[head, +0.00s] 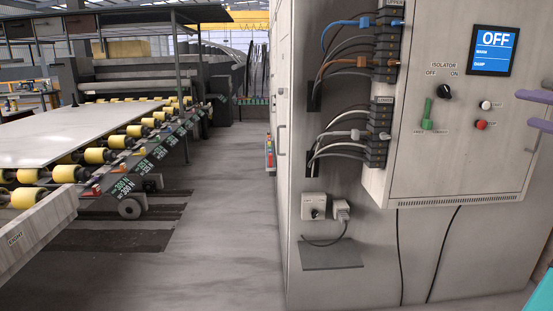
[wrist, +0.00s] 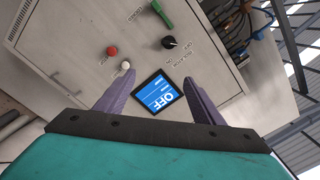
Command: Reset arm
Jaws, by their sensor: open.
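My gripper (wrist: 160,88) is in the wrist view, with two purple fingers spread apart and nothing between them. It faces the grey control cabinet (wrist: 75,50), which appears turned in this view. A blue screen reading OFF (wrist: 158,94) shows between the fingers, on the cabinet behind them. In the head view the purple fingers (head: 536,110) enter at the right edge, in front of the cabinet face (head: 455,155). They appear apart from the cabinet. The rest of the arm is mostly out of the head view.
The cabinet carries a black isolator knob (head: 444,91), a green handle (head: 427,114), a white button (head: 485,104) and a red button (head: 480,125). Cables plug into connector blocks (head: 377,130) on its left. A roller conveyor (head: 100,155) stands left; the floor (head: 225,220) between is clear.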

